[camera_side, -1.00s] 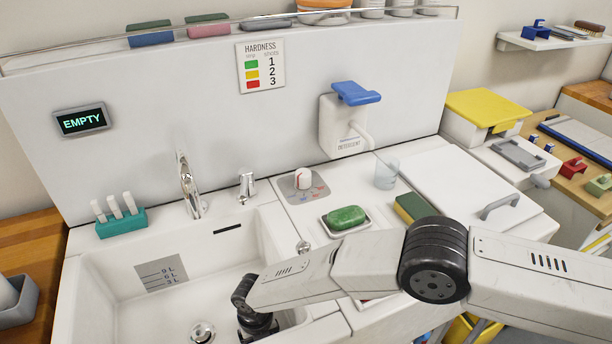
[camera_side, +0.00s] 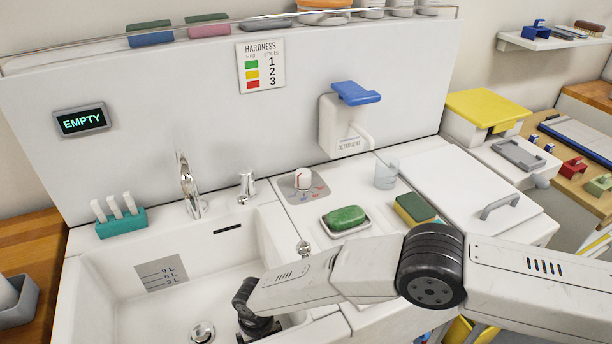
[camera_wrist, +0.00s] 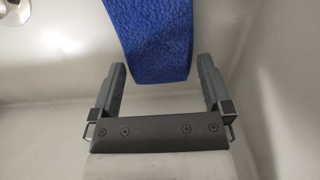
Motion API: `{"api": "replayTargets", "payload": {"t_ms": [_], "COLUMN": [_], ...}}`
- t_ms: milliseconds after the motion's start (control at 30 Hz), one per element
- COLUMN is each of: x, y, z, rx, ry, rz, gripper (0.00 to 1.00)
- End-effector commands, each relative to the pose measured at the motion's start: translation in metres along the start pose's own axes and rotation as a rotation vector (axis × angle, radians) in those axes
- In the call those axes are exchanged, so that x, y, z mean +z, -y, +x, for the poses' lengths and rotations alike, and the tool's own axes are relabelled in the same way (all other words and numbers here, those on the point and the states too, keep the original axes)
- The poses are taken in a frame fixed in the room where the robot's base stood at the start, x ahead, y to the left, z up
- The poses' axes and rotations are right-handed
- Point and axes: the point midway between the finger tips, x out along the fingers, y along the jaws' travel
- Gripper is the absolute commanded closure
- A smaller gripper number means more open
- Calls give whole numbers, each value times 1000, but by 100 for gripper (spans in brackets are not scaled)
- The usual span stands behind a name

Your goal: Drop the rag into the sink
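The white sink (camera_side: 215,248) is at the lower left of the side view. In the wrist view my gripper (camera_wrist: 160,62) is open. A blue textured rag (camera_wrist: 152,30) shows there at the top middle, its near end reaching between the fingertips. A gap shows between the rag and the right finger. I cannot tell whether the rag lies on the sink floor. The rag does not show in the side view.
The faucet (camera_side: 188,187) stands behind the sink. The drain (camera_side: 203,332) is in the sink floor. A green soap bar (camera_side: 345,217) sits in a dish right of the sink, with a sponge (camera_side: 414,208) beside it. The left part of the sink is clear.

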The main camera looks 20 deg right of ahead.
Motion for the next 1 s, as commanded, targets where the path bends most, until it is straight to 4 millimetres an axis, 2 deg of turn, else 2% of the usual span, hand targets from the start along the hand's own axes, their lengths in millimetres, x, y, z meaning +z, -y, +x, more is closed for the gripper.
{"api": "replayTargets", "payload": {"t_ms": [367, 667, 1000], "x": [0, 0, 0], "y": [0, 0, 0], "z": [-14, -50, -98], "rx": [1, 1, 1], "ry": [1, 1, 1], "rz": [0, 0, 0], "gripper": [0, 0, 0]}}
